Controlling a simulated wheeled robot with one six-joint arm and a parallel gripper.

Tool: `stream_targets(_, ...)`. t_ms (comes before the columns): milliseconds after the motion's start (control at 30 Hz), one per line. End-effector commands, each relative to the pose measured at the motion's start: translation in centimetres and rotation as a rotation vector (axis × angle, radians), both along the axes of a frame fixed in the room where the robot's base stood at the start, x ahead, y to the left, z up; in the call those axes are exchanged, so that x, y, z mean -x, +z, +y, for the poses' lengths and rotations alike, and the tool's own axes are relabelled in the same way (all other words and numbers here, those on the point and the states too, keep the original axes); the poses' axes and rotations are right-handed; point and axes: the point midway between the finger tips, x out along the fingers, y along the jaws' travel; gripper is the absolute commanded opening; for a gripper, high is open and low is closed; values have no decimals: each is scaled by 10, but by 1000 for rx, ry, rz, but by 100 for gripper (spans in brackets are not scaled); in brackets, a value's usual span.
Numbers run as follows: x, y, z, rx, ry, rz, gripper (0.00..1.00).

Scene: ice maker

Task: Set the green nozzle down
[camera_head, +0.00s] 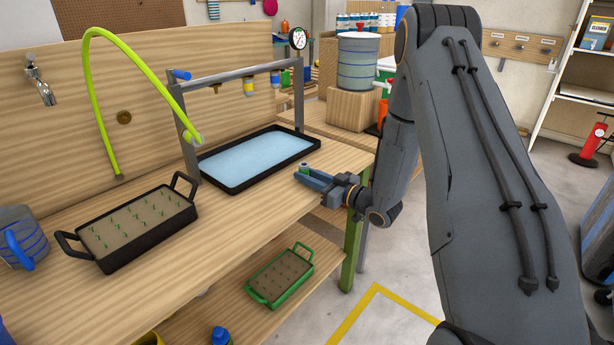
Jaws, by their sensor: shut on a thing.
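The green nozzle (304,168) is a small piece with a green and pale top, held upright at the tips of my gripper (308,178). My blue-fingered gripper is shut on it, and the fingers hide its lower part. It is at the right front edge of the wooden workbench (235,220), just right of the black tray. I cannot tell whether the nozzle touches the bench top.
A black tray of blue water (258,158) lies beneath a grey frame (240,74) with hanging nozzles. A black-handled planter (135,255) stands at left, a green planter (280,278) on the lower shelf. A yellow-green hose (130,48) arches over the bench, whose middle is clear.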

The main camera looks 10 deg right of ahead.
Motion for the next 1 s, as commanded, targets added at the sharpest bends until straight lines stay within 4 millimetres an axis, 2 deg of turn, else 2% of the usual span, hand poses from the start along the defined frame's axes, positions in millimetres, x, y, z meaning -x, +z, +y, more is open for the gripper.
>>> stream_targets(167, 0, -4, 0, -1, 0, 1, 0)
stream_targets(200, 0, -3, 0, 0, 0, 0, 29)
stream_targets(267, 0, -3, 0, 0, 0, 0, 39)
stream_targets(300, 0, -3, 0, 0, 0, 0, 40)
stream_targets(667, 2, 1, -1, -1, -1, 1, 40)
stream_targets(767, 11, 0, -10, -1, -2, 2, 40)
stream_targets(1000, 50, 0, -40, -2, -5, 2, 40)
